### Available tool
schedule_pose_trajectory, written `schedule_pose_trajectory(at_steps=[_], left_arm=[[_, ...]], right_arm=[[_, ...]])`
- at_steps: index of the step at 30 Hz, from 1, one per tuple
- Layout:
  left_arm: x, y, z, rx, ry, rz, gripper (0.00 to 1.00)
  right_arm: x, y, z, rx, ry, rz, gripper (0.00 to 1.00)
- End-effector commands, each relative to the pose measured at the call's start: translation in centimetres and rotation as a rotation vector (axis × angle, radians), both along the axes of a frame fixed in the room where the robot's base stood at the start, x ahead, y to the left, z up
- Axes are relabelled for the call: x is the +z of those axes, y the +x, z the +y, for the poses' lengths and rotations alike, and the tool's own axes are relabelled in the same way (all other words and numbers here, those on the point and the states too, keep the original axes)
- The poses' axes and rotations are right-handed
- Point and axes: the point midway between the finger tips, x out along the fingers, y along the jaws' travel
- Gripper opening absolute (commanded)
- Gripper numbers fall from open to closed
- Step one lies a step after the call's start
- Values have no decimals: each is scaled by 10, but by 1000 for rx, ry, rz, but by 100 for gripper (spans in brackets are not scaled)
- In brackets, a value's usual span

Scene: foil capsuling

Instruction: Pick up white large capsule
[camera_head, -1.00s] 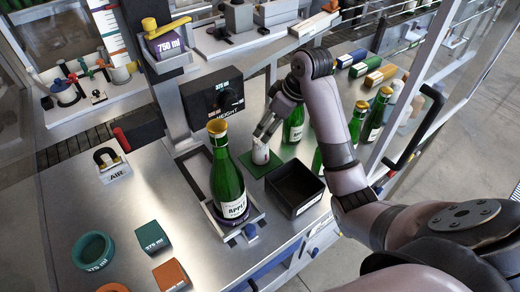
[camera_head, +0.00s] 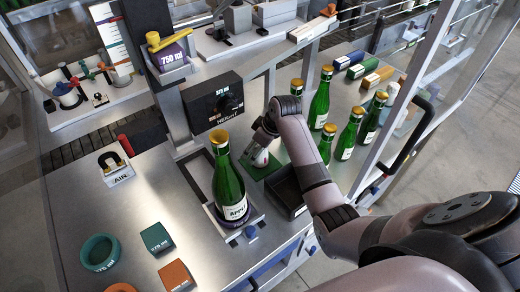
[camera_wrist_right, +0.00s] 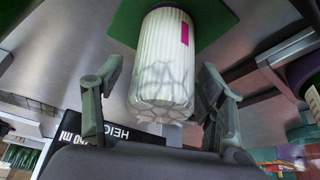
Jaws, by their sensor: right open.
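The white large capsule (camera_wrist_right: 162,65) is a ribbed white cylinder with a magenta mark. It stands on a green mat (camera_wrist_right: 222,15). In the head view the capsule (camera_head: 261,158) shows only partly under my right arm, on the green mat (camera_head: 252,171). My right gripper (camera_wrist_right: 160,75) is open, one finger on each side of the capsule. Gaps show between the fingers and the capsule in the wrist view. In the head view my right gripper (camera_head: 256,147) is small and partly hidden by the wrist. My left gripper is not in view.
A green bottle (camera_head: 229,190) stands in a holder left of the capsule. A black bin (camera_head: 289,190) sits close to its right, partly behind my arm. Several green bottles (camera_head: 349,132) stand farther right. The HEIGHT box (camera_head: 212,101) is just behind. The left counter has bare room.

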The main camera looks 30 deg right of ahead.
Motion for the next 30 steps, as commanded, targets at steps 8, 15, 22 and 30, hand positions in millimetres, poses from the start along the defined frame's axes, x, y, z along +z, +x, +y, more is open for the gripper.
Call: schedule_pose_trajectory(at_steps=[8,15,22,30], left_arm=[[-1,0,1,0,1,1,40],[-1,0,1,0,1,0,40],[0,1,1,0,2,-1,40],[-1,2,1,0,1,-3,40]], right_arm=[[0,0,0,0,0,0,58],[0,0,0,-1,0,0,42],[0,0,0,-1,0,0,32],[1,0,0,-1,0,0,32]])
